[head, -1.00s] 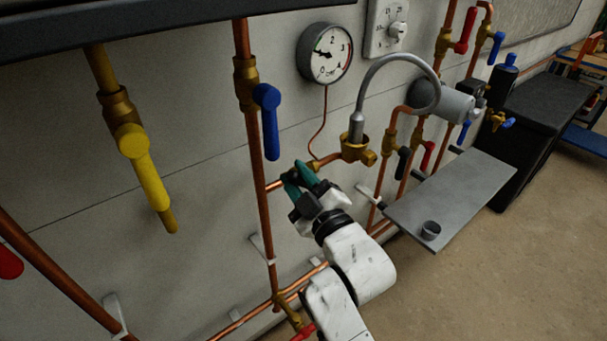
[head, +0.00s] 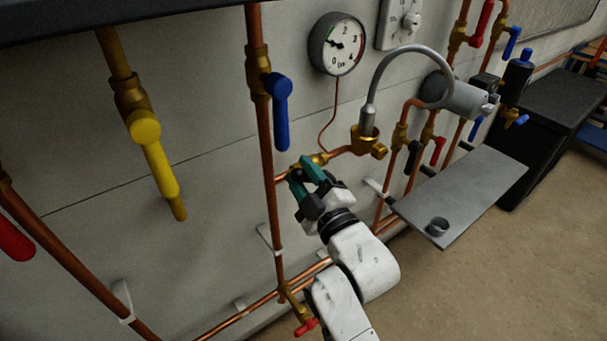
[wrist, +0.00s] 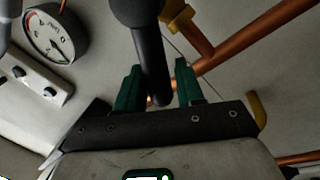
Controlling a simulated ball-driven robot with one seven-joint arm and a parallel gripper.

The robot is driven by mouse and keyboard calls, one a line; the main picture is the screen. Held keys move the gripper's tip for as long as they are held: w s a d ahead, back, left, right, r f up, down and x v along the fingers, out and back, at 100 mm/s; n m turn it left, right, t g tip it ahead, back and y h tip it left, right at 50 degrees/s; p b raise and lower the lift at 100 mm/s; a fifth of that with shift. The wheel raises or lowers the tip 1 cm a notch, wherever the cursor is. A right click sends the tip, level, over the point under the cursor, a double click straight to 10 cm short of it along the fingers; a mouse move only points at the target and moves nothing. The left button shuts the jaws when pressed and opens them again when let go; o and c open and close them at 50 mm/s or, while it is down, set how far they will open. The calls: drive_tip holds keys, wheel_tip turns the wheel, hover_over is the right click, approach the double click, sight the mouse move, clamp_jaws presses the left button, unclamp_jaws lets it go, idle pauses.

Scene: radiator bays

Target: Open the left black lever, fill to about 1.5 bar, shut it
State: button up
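The left black lever shows in the wrist view (wrist: 151,62) as a dark rounded handle between the green fingertips. My gripper (wrist: 158,82) is open around it; the lever lies near the left finger, with a gap to the right one. In the head view my gripper (head: 305,175) is at the brass valve (head: 319,159) on the horizontal copper pipe and hides that lever. A second black lever (head: 413,158) hangs further right, past the grey hose. The round pressure gauge (head: 338,44) is above; its needle points left, around 1, but is too small to read exactly.
A blue lever (head: 281,110) hangs on the vertical pipe left of my gripper, and a yellow lever (head: 153,165) further left. The grey hose (head: 405,52) arches to the right.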

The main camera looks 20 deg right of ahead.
drive_tip(key=shift+o, duration=0.7)
drive_tip(key=b+v, duration=0.1)
drive_tip(key=v, duration=0.9)
drive_tip(key=shift+s, duration=0.35)
drive_tip(key=shift+d+f, duration=0.1)
idle(5.8)
